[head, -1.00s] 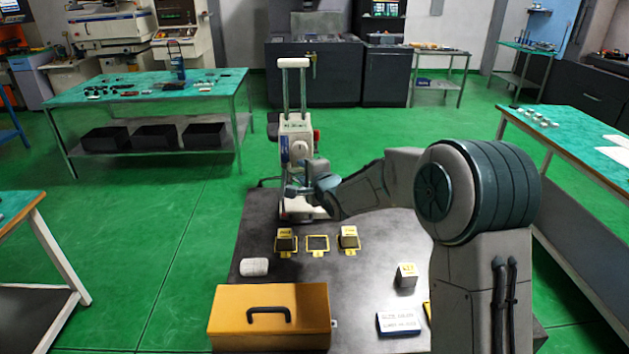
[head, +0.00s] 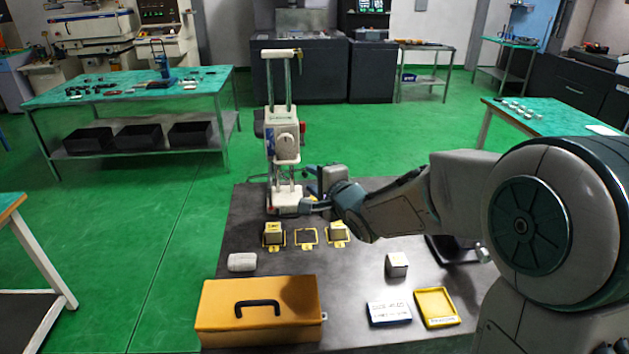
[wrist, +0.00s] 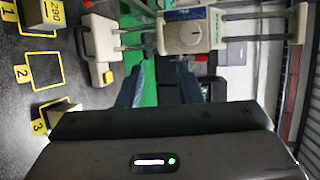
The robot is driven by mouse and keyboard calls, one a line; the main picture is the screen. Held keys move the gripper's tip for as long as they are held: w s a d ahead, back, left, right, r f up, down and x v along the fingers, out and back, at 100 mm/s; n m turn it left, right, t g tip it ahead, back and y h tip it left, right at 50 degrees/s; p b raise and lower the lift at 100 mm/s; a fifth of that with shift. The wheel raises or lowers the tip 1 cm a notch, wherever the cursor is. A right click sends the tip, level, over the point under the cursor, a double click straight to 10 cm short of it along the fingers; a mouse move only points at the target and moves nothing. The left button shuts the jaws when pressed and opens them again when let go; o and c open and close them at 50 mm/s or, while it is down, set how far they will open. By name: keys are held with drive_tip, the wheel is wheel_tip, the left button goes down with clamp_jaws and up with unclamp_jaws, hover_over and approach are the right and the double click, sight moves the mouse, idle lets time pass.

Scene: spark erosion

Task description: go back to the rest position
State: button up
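My gripper (head: 308,206) reaches left over the dark bench (head: 350,285), close in front of the white column device (head: 285,140). In the wrist view my two dark fingers (wrist: 160,80) stand apart with green floor showing between them and nothing held. The column device (wrist: 195,32) lies sideways beyond the fingers there. The head view does not show clearly how far the fingers are from the device's base.
Yellow frames 1 and 3 hold blocks (head: 273,234) (head: 337,232); frame 2 (head: 306,237) is empty. Another block (head: 397,265), a yellow tray (head: 437,308), a sign (head: 389,313), a white roll (head: 242,262) and a yellow toolbox (head: 262,312) share the bench.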

drive_tip(key=s+d+f+n+g+h, duration=0.35)
drive_tip(key=s+d+n+h, duration=0.35)
drive_tip(key=s+d, duration=0.7)
drive_tip(key=s+d+f+n+g, duration=0.1)
drive_tip(key=s+d+n+g, duration=0.1)
drive_tip(key=s, duration=0.6)
drive_tip(key=s+d+f+n+g+h, duration=0.1)
drive_tip(key=s+d+n+g, duration=0.2)
drive_tip(key=s, duration=0.5)
drive_tip(key=shift+d+f+n+g, duration=0.3)
drive_tip(key=shift+d+f+g, duration=0.05)
drive_tip(key=shift+d+g, duration=0.35)
